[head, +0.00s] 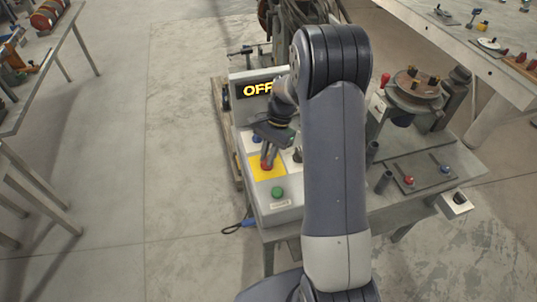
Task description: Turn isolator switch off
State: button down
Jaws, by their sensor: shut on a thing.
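The grey control box stands on a bench, and its lit display (257,89) reads "OFF" in yellow letters, partly covered by my arm. On the box's sloped face is a yellow plate (276,174) with a red knob (266,166), which looks like the isolator switch. My gripper (268,157) points down at the plate, its fingers shut on the red knob. The fingers hide much of the knob, so its exact angle cannot be told.
A green button (278,192) sits below the yellow plate. A black knob (297,156) is just right of it, beside my arm. Right of my arm are a round turntable (413,84) and a plate with small levers (420,172). Open floor lies to the left.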

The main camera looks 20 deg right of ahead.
jog(key=n+h, duration=0.1)
jog(key=n, duration=0.2)
jog(key=n+g, duration=0.1)
jog(key=n, duration=0.1)
jog(key=shift+w+a+n+h, duration=0.15)
jog(key=shift+a+n+h, duration=0.05)
jog(key=shift+n+h, duration=0.2)
jog(key=n+h, duration=0.1)
jog(key=n, duration=0.3)
jog(key=shift+n+g+h, duration=0.4)
jog(key=c, duration=1.4)
grip_release()
jog(key=shift+r, duration=0.1)
jog(key=b+v, duration=0.1)
jog(key=v, duration=0.9)
jog(key=shift+w+r+b, duration=0.2)
jog(key=shift+r+b, duration=0.05)
jog(key=shift+b, duration=0.05)
jog(key=shift+a+f, duration=0.1)
